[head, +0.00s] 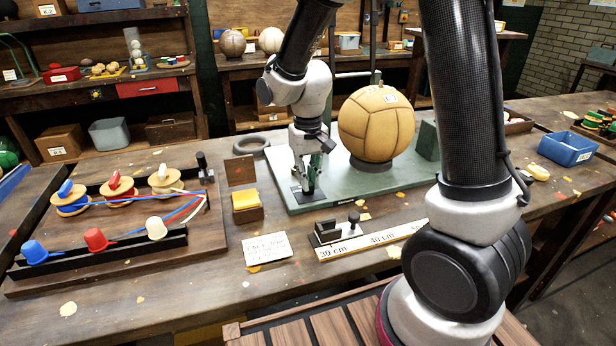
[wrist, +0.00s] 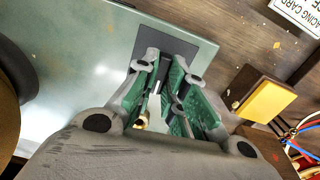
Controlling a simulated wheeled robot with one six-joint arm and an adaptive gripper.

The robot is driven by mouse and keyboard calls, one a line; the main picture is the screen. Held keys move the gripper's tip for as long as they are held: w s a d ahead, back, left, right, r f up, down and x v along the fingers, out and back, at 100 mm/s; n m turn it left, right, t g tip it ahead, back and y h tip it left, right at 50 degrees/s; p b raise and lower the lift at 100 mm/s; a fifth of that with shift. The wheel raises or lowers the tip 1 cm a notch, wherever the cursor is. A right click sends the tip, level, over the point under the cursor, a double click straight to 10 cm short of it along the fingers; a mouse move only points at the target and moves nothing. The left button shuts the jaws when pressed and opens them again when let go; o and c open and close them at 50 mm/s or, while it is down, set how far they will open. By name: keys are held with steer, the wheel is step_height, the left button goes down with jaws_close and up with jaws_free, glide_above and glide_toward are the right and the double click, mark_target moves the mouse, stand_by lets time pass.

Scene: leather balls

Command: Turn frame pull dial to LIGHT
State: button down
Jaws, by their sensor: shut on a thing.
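The green frame base (head: 345,190) lies on the workbench and carries a tan leather ball (head: 376,124) on a dark ring. At its left end is a dark square plate (head: 303,196), which also shows in the wrist view (wrist: 192,47). My gripper (head: 309,186) points down over this plate, its fingers close together. In the wrist view my gripper (wrist: 168,88) has green finger pads around a small pale and brass-coloured piece, the pull dial (wrist: 155,108), mostly hidden by the fingers. No dial marking or LIGHT label is readable.
A yellow-topped block (head: 246,203), a lacing card (head: 267,248) and a ruler with a black slider (head: 370,238) lie in front. A board with spools and coloured cups (head: 95,240) is at left. A blue bin (head: 567,149) stands at right.

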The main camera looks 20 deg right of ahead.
steer(key=n, duration=0.5)
steer(key=shift+n, duration=0.3)
steer(key=n, duration=0.5)
steer(key=shift+n, duration=0.4)
steer(key=c, duration=1.5)
jaws_free()
steer(key=shift+r, duration=0.1)
step_height(320, 180, up, 12)
steer(key=shift+f, duration=0.1)
